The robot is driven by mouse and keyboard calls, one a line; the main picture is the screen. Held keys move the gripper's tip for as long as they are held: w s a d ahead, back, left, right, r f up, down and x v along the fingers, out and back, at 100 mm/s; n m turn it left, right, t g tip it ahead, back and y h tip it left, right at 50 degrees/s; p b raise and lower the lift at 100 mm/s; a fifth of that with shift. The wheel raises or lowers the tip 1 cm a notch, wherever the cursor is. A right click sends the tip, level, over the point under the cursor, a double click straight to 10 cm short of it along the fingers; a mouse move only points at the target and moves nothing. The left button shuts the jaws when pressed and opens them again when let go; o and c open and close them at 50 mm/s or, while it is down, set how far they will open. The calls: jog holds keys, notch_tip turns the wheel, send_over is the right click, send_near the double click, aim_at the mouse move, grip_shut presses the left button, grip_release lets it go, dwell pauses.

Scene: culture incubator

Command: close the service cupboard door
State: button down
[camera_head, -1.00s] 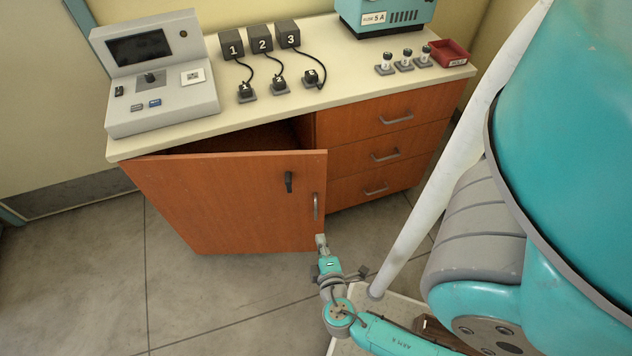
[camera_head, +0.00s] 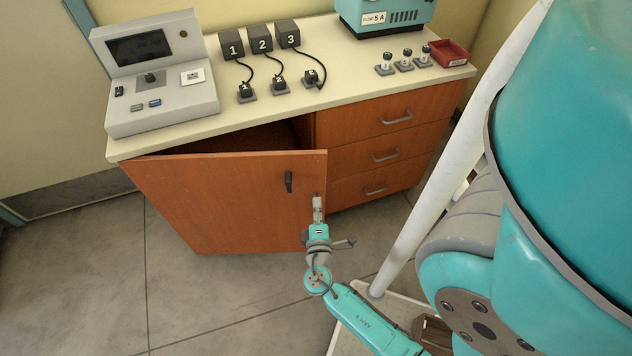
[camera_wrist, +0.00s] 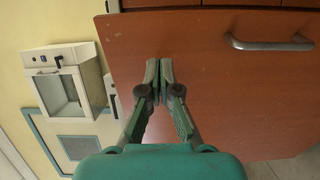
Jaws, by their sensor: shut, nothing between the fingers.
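The service cupboard door (camera_head: 225,200) is a brown wooden panel standing ajar, with a dark gap above its top edge. The gripper is shut and empty. Whether the fingertips touch the panel I cannot tell.
Drawers (camera_head: 385,155) with grey handles are right of the cupboard. The countertop (camera_head: 215,130) above holds a control console (camera_head: 155,75), numbered black boxes (camera_head: 262,40), vials and a red tray (camera_head: 449,52). Open grey floor (camera_head: 220,300) lies in front of the door.

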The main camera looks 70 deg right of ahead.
aim_at(309, 176)
jog(key=x, duration=0.8)
jog(key=shift+w+d, duration=0.1)
jog(key=shift+d, duration=0.05)
jog(key=shift+d, duration=0.1)
jog(key=shift+w+d, duration=0.2)
jog(key=shift+d, duration=0.1)
jog(key=w+a+x, duration=0.1)
jog(key=w+x, duration=0.1)
jog(key=x, duration=1.6)
jog(key=shift+r, duration=0.3)
jog(key=shift+w+d, duration=0.1)
jog(key=v, duration=0.8)
jog(key=f+v, duration=0.1)
jog(key=v, duration=0.4)
jog(key=shift+s+f, duration=0.1)
jog(key=shift+s, duration=0.15)
